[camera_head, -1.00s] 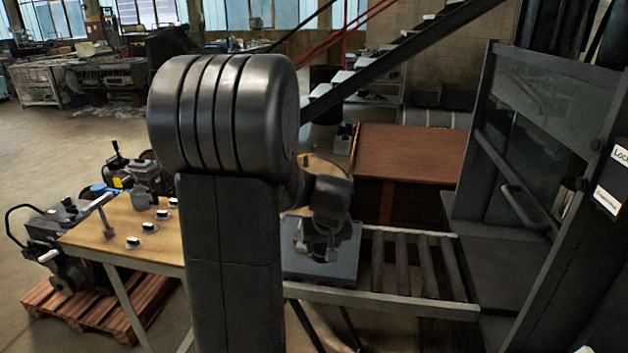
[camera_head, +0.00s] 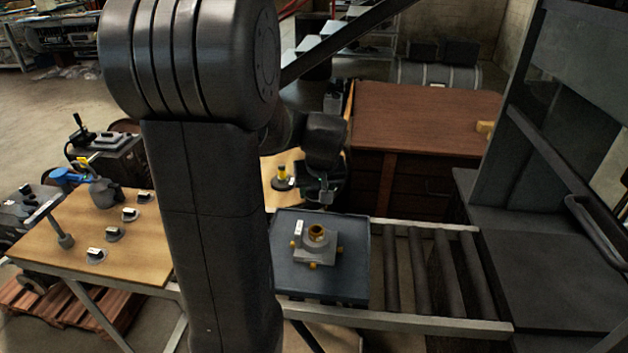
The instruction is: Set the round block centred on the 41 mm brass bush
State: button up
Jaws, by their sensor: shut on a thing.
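The brass bush (camera_head: 316,231) stands upright in a grey block-like fixture (camera_head: 314,252) with brass knobs on its sides. The fixture sits on a dark blue-grey plate (camera_head: 345,282), and the bush's open top shows with nothing on it. My gripper (camera_head: 325,196) is behind and above the bush in the picture, apart from it. It is shut on a small grey piece, which I take to be the round block; my own gripper and the small size hide its shape.
A wooden table (camera_head: 75,235) at left holds several small black-and-white labelled pieces and a hammer-like tool (camera_head: 50,220). A yellow-topped piece (camera_head: 282,175) stands left of my gripper. Bare rollers (camera_head: 425,265) lie right of the plate, leading to a dark machine (camera_head: 560,260). A brown cabinet (camera_head: 430,120) stands behind.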

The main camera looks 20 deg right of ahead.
jog(key=shift+s+f+b, duration=0.15)
jog(key=shift+f+b, duration=0.25)
jog(key=shift+f, duration=0.2)
notch_tip(320, 180, down, 5)
jog(key=b, duration=0.4)
jog(key=shift+f, duration=0.2)
jog(key=shift+r, duration=0.1)
jog(key=shift+f+b, duration=1.45)
jog(key=shift+b, duration=0.05)
dwell(1.1)
jog(key=o, duration=1.5)
jog(key=shift+s+f, duration=0.1)
jog(key=shift+c, duration=0.2)
